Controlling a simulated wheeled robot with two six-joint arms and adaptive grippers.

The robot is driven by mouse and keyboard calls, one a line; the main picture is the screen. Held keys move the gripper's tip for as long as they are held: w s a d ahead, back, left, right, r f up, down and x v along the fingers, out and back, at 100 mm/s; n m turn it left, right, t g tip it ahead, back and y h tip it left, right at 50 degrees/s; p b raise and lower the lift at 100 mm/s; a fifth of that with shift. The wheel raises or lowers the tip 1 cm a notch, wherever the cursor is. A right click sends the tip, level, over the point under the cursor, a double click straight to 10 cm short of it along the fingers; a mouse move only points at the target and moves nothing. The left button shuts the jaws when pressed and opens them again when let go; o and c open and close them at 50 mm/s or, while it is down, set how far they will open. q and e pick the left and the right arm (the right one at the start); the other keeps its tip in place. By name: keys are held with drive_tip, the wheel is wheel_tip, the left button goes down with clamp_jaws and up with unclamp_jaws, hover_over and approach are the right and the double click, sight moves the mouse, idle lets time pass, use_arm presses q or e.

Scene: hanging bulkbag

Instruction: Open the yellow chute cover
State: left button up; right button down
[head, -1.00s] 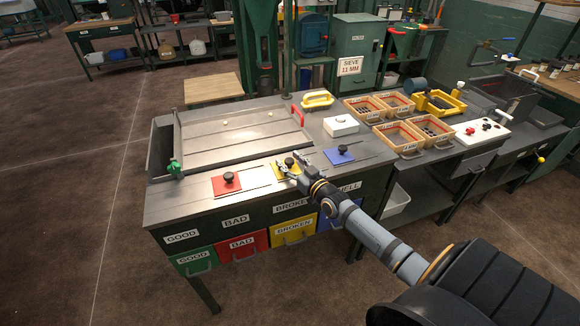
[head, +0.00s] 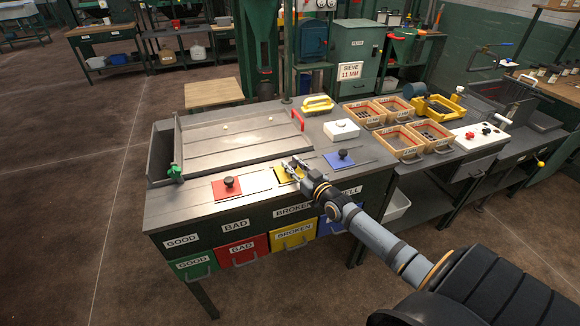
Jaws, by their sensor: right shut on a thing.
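The yellow chute cover (head: 283,177) is a small flat plate on the front part of the bench, between the red chute cover (head: 226,190) and the blue chute cover (head: 340,162). My right gripper (head: 292,170) is over the yellow cover and shut on it at its black knob. The fingers and wrist hide the knob and the right part of the plate. My left gripper is not in view.
A shallow metal sorting tray (head: 240,140) lies behind the covers. A white box (head: 341,129) and wooden-framed sieves (head: 398,140) stand to the right. Labelled drawers, including the yellow BROKEN drawer (head: 293,237), are below the bench front.

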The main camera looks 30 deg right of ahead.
drive_tip(key=d, duration=0.2)
drive_tip(key=s+d, duration=0.1)
drive_tip(key=d, duration=0.2)
drive_tip(key=d+b, duration=0.1)
drive_tip(key=d, duration=0.1)
drive_tip(key=shift+s+d+f, duration=0.1)
drive_tip(key=shift+s+d, duration=0.05)
drive_tip(key=shift+s, duration=0.25)
drive_tip(key=c, duration=1)
unclamp_jaws()
drive_tip(key=shift+s, duration=3.7)
